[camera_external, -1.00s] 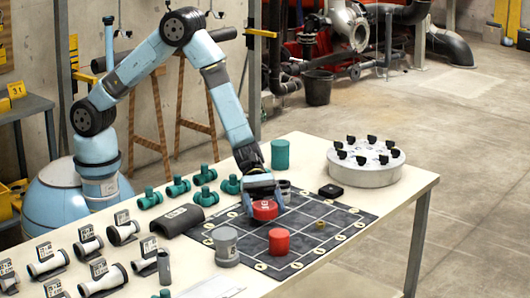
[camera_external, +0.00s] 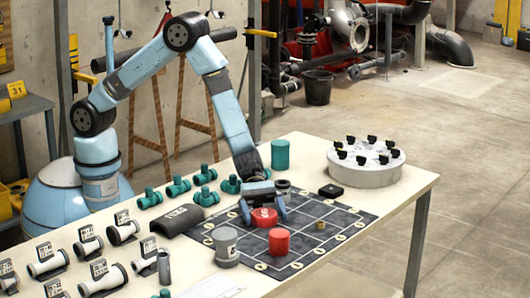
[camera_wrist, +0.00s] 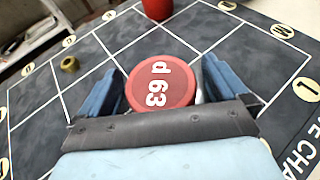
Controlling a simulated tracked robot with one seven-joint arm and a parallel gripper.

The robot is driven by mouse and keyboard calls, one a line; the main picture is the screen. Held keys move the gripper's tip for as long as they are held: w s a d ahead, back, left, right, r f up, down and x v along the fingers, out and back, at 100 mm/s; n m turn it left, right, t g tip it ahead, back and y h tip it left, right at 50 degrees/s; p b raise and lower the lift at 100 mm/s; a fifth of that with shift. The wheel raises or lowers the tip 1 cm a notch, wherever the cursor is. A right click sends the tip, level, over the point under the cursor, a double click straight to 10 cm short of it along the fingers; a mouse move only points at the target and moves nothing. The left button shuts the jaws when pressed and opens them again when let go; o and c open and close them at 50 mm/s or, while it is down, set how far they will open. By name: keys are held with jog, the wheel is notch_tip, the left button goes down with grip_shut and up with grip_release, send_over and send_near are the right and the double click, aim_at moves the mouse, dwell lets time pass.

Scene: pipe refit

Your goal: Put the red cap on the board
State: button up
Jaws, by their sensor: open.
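The red cap (camera_external: 264,215) is a round disc marked "d 63". It sits on the left far part of the dark gridded board (camera_external: 300,222), face up. In the wrist view the cap (camera_wrist: 160,92) lies between the two blue fingers of my gripper (camera_wrist: 163,76). The fingers are open around it, with a narrow gap at the right; whether the left one touches cannot be told. The cap's underside and near edge are hidden. In the external view my gripper (camera_external: 265,212) is low over the board.
On the board stand a red cylinder (camera_external: 279,241), a grey capped cylinder (camera_external: 226,247) and a small brass ring (camera_external: 320,225). A black block (camera_external: 331,191) is at the board's far edge. Green fittings (camera_external: 178,187) and a dark half-shell (camera_external: 178,221) lie left. A round grey fixture (camera_external: 366,168) stands right.

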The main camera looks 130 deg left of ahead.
jog(key=v, duration=1.2)
jog(key=shift+f, duration=0.1)
jog(key=shift+d+r, duration=0.3)
jog(key=shift+r, duration=0.1)
jog(key=s+d+r+m+g+h, duration=0.2)
jog(key=s+d+r+m+g, duration=0.5)
jog(key=s+d+r+m, duration=1.1)
jog(key=s+a+r+m+y, duration=0.1)
jog(key=s+r+m+y, duration=0.2)
jog(key=s, duration=0.4)
jog(key=s+a+r+m+t+y, duration=0.1)
jog(key=s+r+m+y, duration=0.2)
jog(key=s, duration=0.4)
jog(key=s+a+r+m+y, duration=0.1)
jog(key=s+r+m+y, duration=0.2)
jog(key=s+r+m, duration=0.2)
jog(key=shift+s, duration=1.15)
